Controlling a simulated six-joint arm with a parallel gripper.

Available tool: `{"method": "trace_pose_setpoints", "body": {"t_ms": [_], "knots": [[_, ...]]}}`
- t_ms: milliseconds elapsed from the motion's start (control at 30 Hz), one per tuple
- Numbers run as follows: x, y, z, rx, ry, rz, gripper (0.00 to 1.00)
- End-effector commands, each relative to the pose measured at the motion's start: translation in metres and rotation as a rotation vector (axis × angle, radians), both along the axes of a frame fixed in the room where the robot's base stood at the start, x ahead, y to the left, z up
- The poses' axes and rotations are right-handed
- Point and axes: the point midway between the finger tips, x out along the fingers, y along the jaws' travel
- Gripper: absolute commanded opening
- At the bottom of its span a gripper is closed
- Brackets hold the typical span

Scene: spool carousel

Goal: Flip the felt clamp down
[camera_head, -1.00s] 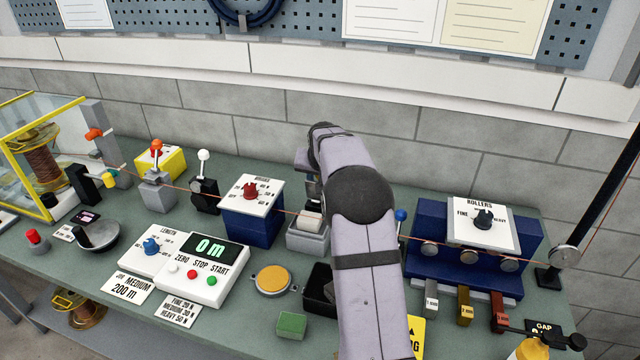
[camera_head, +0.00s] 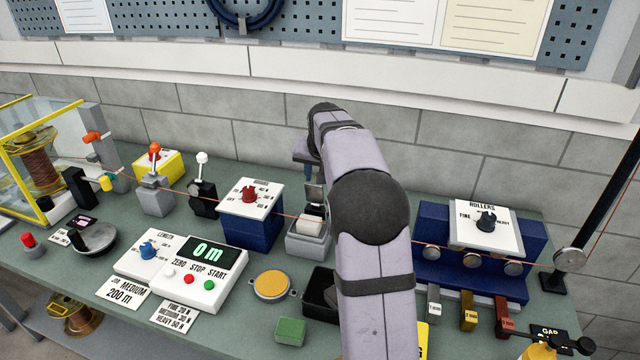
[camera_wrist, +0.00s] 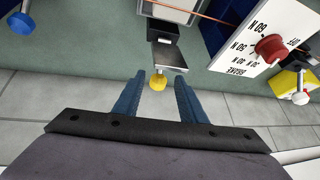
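The felt clamp shows in the wrist view as a grey plate (camera_wrist: 168,57) on a black block, with a yellow knob (camera_wrist: 159,82) at its near end. The plate stands off the felt tray (camera_wrist: 172,12), which holds a pale pad. In the head view the tray (camera_head: 307,244) with its white pad sits right of the tension box, and the grey plate is partly hidden by my arm. My gripper (camera_wrist: 160,84) is open, its two blue fingers apart with the yellow knob between and just ahead of their tips. I cannot tell whether they touch it.
An orange wire (camera_wrist: 210,17) runs over the tray. The blue tension box (camera_head: 250,228) with a red knob stands to its left. The blue roller unit (camera_head: 465,272) is at right, and a black bin (camera_head: 318,292) lies in front. The grey block wall is behind.

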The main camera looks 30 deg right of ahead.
Motion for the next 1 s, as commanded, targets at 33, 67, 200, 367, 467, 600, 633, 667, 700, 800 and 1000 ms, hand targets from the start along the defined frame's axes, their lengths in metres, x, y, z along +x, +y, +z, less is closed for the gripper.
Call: {"method": "trace_pose_setpoints", "body": {"t_ms": [33,67,200,367,467,600,633,667,700,800,1000], "knots": [[-0.002,0.001,0.002,0.0,-0.001,0.0,0.38],[-0.002,0.001,0.004,0.0,-0.001,0.0,0.38],[-0.004,0.002,0.006,0.0,0.0,0.0,0.38],[-0.004,0.002,0.006,0.0,0.0,0.0,0.38],[-0.004,0.002,0.007,0.002,0.0,0.0,0.18],[-0.004,0.003,0.009,0.027,-0.008,-0.002,0.0],[-0.005,0.004,0.01,0.036,-0.011,-0.002,0.0],[-0.005,0.004,0.012,0.049,-0.016,-0.003,0.0],[-0.006,0.005,0.014,0.07,-0.024,-0.004,0.0],[-0.007,0.01,0.022,0.138,-0.051,-0.006,0.0],[-0.006,0.016,0.048,0.316,-0.155,-0.027,0.0]]}}
